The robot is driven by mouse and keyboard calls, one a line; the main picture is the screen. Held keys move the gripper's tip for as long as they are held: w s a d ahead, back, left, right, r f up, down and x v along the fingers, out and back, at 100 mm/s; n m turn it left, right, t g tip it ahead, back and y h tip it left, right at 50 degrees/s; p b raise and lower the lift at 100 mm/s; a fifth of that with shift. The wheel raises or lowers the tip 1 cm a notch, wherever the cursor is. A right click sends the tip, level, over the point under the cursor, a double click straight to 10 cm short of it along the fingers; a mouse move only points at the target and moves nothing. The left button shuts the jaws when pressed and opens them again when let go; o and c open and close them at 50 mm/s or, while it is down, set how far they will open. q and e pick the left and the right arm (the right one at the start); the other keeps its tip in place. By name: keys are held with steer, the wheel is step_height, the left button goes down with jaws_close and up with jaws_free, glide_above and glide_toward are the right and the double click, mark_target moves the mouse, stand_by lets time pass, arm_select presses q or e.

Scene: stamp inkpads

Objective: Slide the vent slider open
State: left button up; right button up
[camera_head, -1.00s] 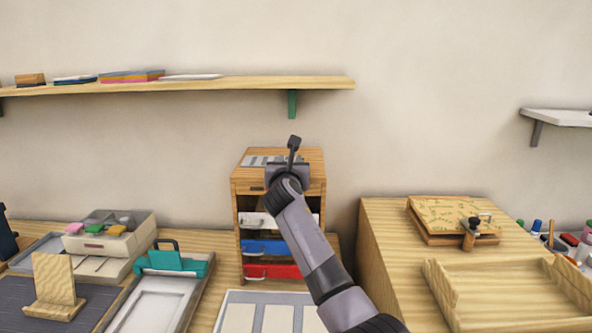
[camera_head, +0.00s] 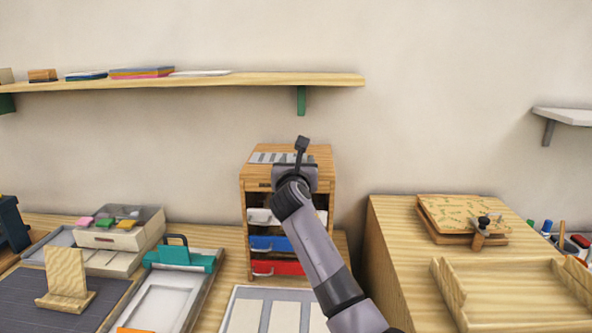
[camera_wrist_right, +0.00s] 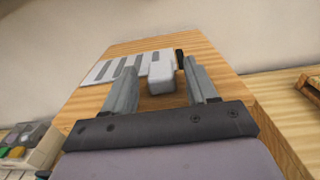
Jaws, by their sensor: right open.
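The vent is a pale plate with grey slats (camera_wrist_right: 108,70) on top of the small wooden cabinet (camera_head: 326,195); it also shows in the head view (camera_head: 268,157). A white block-like knob (camera_wrist_right: 161,76), apparently the vent slider, stands at the right end of the slats. My right gripper (camera_wrist_right: 160,64) is open, with one finger on each side of the knob; contact cannot be told. In the head view my right wrist hides the knob and part of the vent. My left gripper is not in view.
Below the cabinet top are blue (camera_head: 270,244) and red (camera_head: 278,267) drawers. A raised wooden bench (camera_head: 390,235) stands to the right. A teal-clamped tray (camera_head: 160,300) and a box of coloured pads (camera_head: 110,238) are to the left. A wall shelf (camera_head: 230,80) hangs above.

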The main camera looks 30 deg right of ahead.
steer(key=shift+v, duration=2.45)
steer(key=shift+f, duration=0.1)
